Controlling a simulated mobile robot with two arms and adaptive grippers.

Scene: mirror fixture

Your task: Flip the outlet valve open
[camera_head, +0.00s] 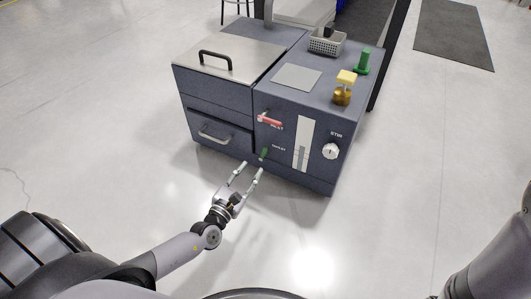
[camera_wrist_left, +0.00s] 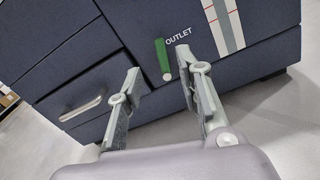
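The outlet valve has a small green lever (camera_head: 264,153) low on the front of the dark blue cabinet (camera_head: 290,171), beside the OUTLET label. In the left wrist view the green lever (camera_wrist_left: 162,57) stands nearly upright, with a pale round end at its bottom. My left gripper (camera_head: 251,168) is open and empty, just in front of and below the lever. In the wrist view its two fingers (camera_wrist_left: 160,84) lie on either side of the lever, apart from it. My right gripper is not in view; only part of that arm shows at the right edge.
A red lever (camera_head: 270,120) sits above the outlet, with a pale vertical strip (camera_head: 303,143) and the STIR knob (camera_head: 330,151) to the right. A drawer handle (camera_head: 215,135) is at left. A brass weight-like item (camera_head: 343,95) and a grey basket (camera_head: 326,42) stand on top. The floor in front is clear.

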